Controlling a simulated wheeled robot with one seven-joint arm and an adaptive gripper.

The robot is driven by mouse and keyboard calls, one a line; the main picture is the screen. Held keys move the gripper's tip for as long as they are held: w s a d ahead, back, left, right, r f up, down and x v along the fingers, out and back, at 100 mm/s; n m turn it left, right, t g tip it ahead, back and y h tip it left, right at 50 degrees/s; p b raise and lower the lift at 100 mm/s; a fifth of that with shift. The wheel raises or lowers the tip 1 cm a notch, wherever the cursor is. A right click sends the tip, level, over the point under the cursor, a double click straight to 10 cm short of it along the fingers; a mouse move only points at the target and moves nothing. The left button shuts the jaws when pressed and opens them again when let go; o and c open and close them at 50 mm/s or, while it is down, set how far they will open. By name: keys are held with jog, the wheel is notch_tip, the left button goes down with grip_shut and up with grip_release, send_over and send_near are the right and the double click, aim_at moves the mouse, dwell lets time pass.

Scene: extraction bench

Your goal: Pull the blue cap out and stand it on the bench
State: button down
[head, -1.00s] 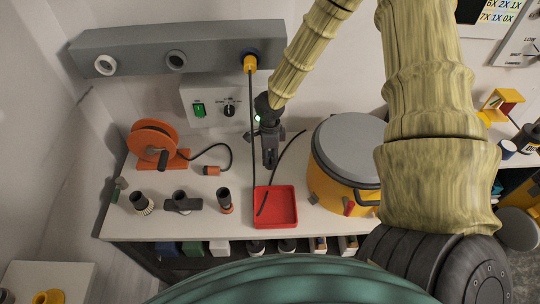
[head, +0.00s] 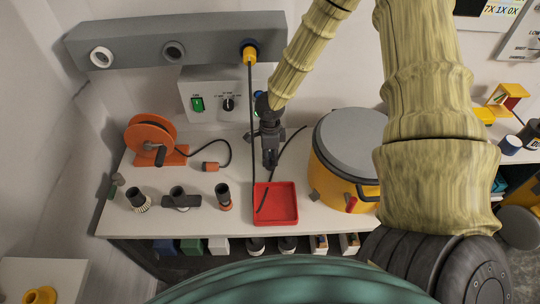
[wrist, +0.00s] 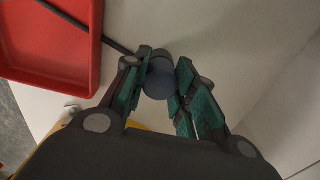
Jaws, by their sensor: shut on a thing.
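The blue cap (wrist: 160,82) is a short dark blue cylinder between my fingertips in the wrist view. My gripper (wrist: 158,88) is shut on it, with a green-padded finger on each side. In the head view my gripper (head: 270,162) points down over the bench (head: 140,228), behind the red tray and left of the yellow drum. The cap is not clearly visible there. I cannot tell whether its lower end touches the bench.
The red tray (head: 283,213) has a thin black hose (head: 252,130) hanging into it from the grey rail (head: 130,45). A yellow drum (head: 335,175) stands right. An orange reel (head: 150,135) and several dark fittings stand left. A control box (head: 212,100) is behind.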

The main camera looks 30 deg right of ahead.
jog(key=shift+f, duration=0.15)
jog(key=c, duration=1.1)
grip_release()
jog(key=shift+r, duration=3.75)
